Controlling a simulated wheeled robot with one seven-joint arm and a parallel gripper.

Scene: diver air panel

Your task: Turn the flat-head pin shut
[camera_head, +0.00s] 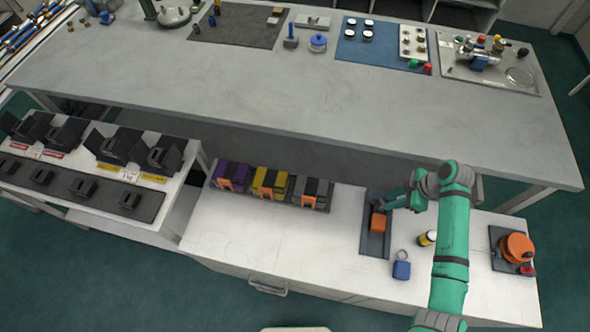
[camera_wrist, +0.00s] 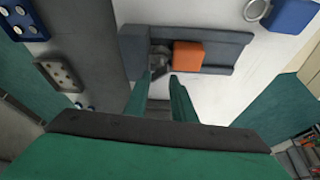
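My gripper (camera_head: 381,207) reaches down to a dark grey holder (camera_head: 375,245) on the low white bench. In the wrist view its two green fingers (camera_wrist: 161,77) stand apart, with a small grey piece (camera_wrist: 159,60) at their tips. I cannot tell whether they clamp it. An orange block (camera_head: 378,222) sits in the holder beside this piece; it also shows in the wrist view (camera_wrist: 187,55). A grey panel plate (camera_head: 500,75) with valves and a gauge lies at the far right of the upper table. I cannot make out a flat-head pin for certain.
A tray of coloured boxes (camera_head: 270,186) is to the left. The bench between is clear. The upper table's edge overhangs behind.

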